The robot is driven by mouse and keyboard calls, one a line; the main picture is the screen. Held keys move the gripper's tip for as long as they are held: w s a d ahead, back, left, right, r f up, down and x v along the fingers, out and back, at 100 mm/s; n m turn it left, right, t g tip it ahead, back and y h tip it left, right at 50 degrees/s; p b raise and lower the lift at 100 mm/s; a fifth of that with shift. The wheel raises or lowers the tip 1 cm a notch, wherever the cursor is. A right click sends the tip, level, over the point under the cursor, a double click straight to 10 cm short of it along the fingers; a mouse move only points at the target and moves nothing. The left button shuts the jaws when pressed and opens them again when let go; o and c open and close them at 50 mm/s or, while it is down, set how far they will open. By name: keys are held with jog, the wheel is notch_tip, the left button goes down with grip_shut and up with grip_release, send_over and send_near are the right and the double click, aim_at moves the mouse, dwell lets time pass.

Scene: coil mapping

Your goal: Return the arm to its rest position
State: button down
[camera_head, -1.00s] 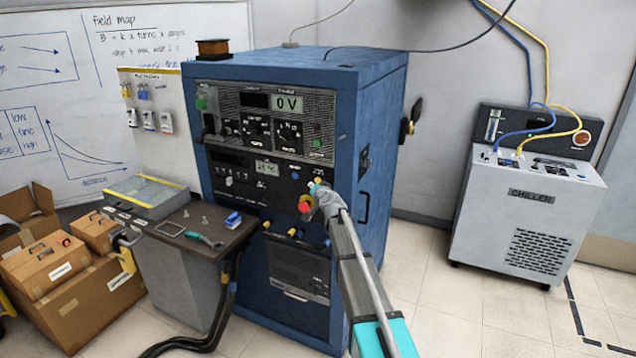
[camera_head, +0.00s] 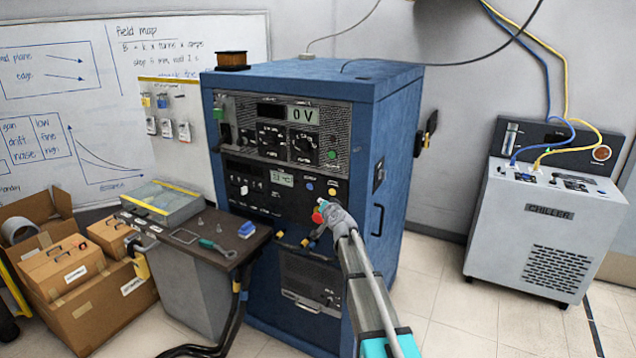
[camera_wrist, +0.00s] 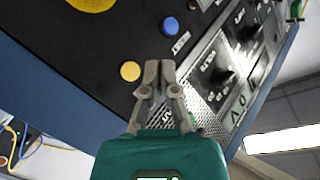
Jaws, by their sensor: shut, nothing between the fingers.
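My gripper (camera_wrist: 158,70) is shut and empty in the wrist view, its two grey fingertips together in front of the cabinet's black panel. In the head view my gripper (camera_head: 322,210) is at the lower right of the blue cabinet's (camera_head: 400,150) front, just before the panel. A red button (camera_head: 317,217) shows right at its fingertips; whether they touch it I cannot tell. In the wrist view a yellow button (camera_wrist: 130,71) lies just left of the fingertips and a blue button (camera_wrist: 170,26) lies above them.
A side table (camera_head: 190,258) with small tools stands left of the cabinet. Cardboard boxes (camera_head: 95,310) are at the far left. A chiller (camera_head: 545,225) stands at the right, with hoses rising from it. Floor between cabinet and chiller is clear.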

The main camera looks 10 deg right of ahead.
jog(key=s+a+f+n+g+y, duration=0.1)
jog(key=s+a+f+n+g, duration=0.15)
jog(key=s, duration=0.35)
jog(key=s+a+f+n+g+y, duration=0.1)
jog(key=s+a+f+g, duration=0.15)
jog(key=s, duration=0.35)
jog(key=s+d+f+g+h, duration=0.1)
jog(key=s+d+f+g, duration=0.1)
jog(key=s, duration=0.8)
jog(key=s+d+f+n+g+h+p, duration=0.1)
jog(key=s+f+g, duration=0.3)
jog(key=s, duration=0.7)
jog(key=s+d+f+n+g+h, duration=0.1)
jog(key=s+g, duration=0.4)
jog(key=s, duration=0.5)
notch_tip(320, 180, down, 2)
jog(key=shift+s+d+f+h, duration=0.15)
jog(key=shift+s+d+h, duration=0.1)
jog(key=shift+d+h, duration=0.75)
